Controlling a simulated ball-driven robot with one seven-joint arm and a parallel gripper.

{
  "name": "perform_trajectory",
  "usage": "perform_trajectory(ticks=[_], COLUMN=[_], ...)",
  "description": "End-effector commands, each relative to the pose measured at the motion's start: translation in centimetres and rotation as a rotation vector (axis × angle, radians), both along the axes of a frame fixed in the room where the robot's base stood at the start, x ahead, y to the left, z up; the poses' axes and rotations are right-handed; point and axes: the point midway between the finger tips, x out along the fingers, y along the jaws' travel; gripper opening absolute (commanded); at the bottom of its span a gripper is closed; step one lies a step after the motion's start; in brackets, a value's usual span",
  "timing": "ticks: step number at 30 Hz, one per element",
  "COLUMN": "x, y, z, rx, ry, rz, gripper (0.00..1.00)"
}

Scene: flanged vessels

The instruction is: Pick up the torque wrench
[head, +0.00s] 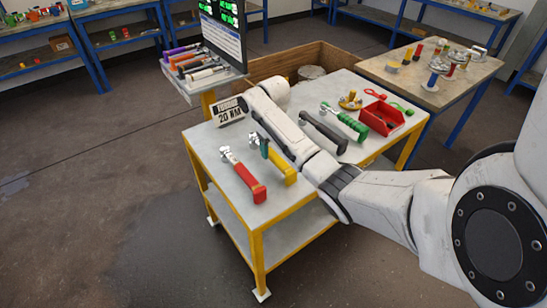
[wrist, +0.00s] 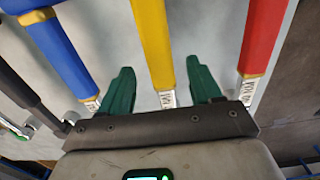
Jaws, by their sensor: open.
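Several torque wrenches lie side by side on a cart top. The red-handled wrench (head: 250,181) is at the left; the yellow-handled wrench (head: 285,167) lies beside it, partly behind my arm. The black-handled (head: 323,131) and green-handled (head: 350,124) wrenches lie to the right of my arm. In the wrist view, my gripper (wrist: 163,82) is open, its green fingers either side of the yellow-handled wrench (wrist: 152,45). I cannot tell how far down the fingers reach. The red handle (wrist: 262,35) is to the right, a blue-handled wrench (wrist: 60,55) to the left.
A sign reading 20 NM (head: 229,111) stands at the cart's (head: 223,138) back left. A red bin (head: 383,115) sits at its right end. A screen (head: 223,32) and another wrench rack are behind. Open floor lies left of the cart.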

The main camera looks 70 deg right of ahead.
Motion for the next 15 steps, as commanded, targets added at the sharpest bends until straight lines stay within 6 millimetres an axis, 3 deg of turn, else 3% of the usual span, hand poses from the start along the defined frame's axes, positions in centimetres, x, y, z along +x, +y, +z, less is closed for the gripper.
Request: perform_trajectory(ticks=[6,15], x=[-0.1,-0.1], y=[0.0,0.0], z=[-2.8,-3.3], rx=[0.001,0.001], ry=[0.002,-0.001], rz=[0.0,0.0], gripper=[0.64,0.64])
